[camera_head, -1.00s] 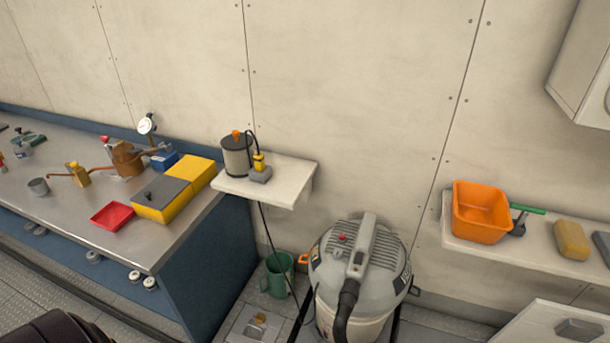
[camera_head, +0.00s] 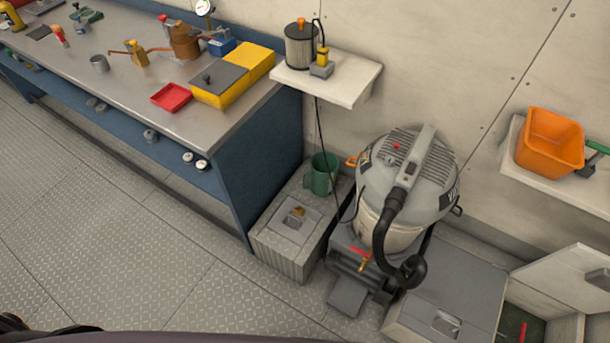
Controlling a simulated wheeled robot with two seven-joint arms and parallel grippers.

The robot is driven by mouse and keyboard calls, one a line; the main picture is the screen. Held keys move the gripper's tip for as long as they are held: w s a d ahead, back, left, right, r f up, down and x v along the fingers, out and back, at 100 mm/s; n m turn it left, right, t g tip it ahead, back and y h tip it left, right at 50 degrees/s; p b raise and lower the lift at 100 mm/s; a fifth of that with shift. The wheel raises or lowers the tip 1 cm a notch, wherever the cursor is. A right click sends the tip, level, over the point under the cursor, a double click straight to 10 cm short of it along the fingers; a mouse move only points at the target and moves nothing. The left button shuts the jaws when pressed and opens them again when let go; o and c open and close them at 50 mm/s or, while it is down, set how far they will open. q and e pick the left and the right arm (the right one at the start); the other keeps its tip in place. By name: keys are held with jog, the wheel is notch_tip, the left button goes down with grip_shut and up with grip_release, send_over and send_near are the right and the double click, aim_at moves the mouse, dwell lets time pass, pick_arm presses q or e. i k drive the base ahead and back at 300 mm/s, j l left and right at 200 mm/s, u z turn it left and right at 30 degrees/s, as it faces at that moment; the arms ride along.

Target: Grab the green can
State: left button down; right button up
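A green can (camera_head: 321,174), open at the top and with what looks like a handle on its left side, stands upright on a low grey locker (camera_head: 284,226). It is between the blue workbench and a grey vacuum cleaner, below a small white shelf. A black cable hangs down in front of it. Neither of my grippers shows in the head view.
The vacuum cleaner (camera_head: 408,185) with its black hose stands just right of the can. The workbench (camera_head: 130,88) with tools and a yellow box is at left. The small shelf (camera_head: 349,81) juts out above the can. The plated floor (camera_head: 130,240) in front is clear.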

aim_at(320, 185)
jog(key=i+j, duration=0.2)
jog(key=j, duration=0.15)
jog(key=i+j+z, duration=0.15)
jog(key=j, duration=0.2)
jog(key=i+j, duration=0.25)
jog(key=i+j+z, duration=0.1)
jog(key=j, duration=0.4)
jog(key=i+j+z, duration=0.1)
jog(key=i+j, duration=0.15)
jog(key=j, duration=0.15)
jog(key=i+j, duration=0.15)
jog(key=j, duration=0.25)
